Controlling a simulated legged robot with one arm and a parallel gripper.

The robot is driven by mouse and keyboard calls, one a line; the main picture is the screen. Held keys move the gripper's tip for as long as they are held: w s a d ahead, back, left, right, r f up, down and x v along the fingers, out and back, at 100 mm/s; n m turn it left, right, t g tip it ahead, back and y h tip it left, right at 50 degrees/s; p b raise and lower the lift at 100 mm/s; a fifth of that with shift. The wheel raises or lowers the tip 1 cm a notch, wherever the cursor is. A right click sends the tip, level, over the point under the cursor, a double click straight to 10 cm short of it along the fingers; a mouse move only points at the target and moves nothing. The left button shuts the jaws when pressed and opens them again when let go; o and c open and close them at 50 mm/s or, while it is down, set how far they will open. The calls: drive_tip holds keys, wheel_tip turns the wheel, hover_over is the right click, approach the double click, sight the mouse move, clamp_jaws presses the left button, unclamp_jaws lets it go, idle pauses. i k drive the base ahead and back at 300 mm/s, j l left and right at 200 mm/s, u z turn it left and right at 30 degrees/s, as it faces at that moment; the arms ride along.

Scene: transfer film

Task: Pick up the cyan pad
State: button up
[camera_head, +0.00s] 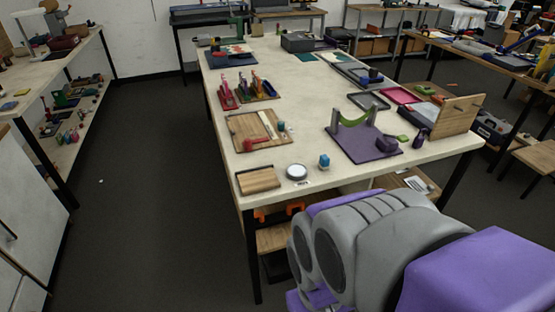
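No pad can be told for sure as the cyan one. A thin flat teal piece (306,57) lies toward the far end of the long pale table (218,140), beside a grey box. A small blue-teal upright piece (324,160) stands near the table's front edge, right of a round white-topped disc (296,172). A similar small blue piece (281,126) is at the right edge of a wooden board. Grey and purple parts of my own body fill the lower right. My gripper's fingers do not show.
A purple base with a green curved piece (355,118) and an upright wooden board (459,116) stand at the table's right. A wooden block (258,180) lies at the front left corner. Bare tabletop lies mid-table. Dark floor is open to the left.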

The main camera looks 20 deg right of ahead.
sight(324, 164)
drive_tip(key=i+j+z, duration=0.2)
drive_tip(key=i+z, duration=0.15)
drive_tip(key=i+j+z, duration=0.3)
drive_tip(key=i, duration=0.15)
